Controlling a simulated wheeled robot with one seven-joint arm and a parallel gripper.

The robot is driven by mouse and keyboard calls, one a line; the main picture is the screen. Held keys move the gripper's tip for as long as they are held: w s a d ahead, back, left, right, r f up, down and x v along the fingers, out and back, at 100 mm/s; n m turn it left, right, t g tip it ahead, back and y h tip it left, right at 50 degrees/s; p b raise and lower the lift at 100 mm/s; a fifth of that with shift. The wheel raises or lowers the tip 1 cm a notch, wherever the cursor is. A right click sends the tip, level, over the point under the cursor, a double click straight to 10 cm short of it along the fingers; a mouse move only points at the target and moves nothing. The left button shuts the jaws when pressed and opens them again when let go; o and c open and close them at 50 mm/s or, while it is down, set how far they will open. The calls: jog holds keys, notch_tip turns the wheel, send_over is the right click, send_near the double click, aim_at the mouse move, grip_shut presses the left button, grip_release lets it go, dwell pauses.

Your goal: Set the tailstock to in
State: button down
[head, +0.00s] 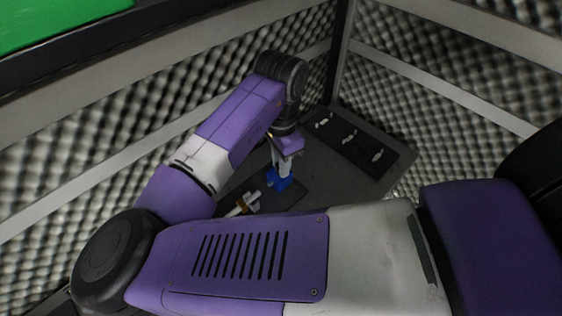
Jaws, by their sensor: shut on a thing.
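A small blue block, which looks like the tailstock (279,182), sits on the dark table surface near the middle of the view. My gripper (283,167) points down at it from above, and its fingers meet the top of the blue piece. The gripper is shut on it. The wrist and the fingers hide part of the block, and I cannot read its exact position along its travel. A white and brass-coloured part (242,204) lies just left of and nearer than the blue block, partly covered by my arm.
A black panel (351,141) with several small silver levers is on the right part of the dark table (322,178). Grey foam walls (465,100) with metal rails close in the back and sides. A green surface (60,20) shows at top left.

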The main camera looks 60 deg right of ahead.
aim_at(273, 177)
dwell(0.4)
jog(key=shift+w+a, duration=0.2)
jog(key=shift+a, duration=0.45)
jog(key=shift+w+a, duration=0.15)
jog(key=shift+a, duration=0.5)
jog(key=c, duration=1.3)
grip_release()
jog(key=shift+o, duration=0.2)
notch_tip(273, 177, up, 8)
jog(key=shift+f, duration=0.1)
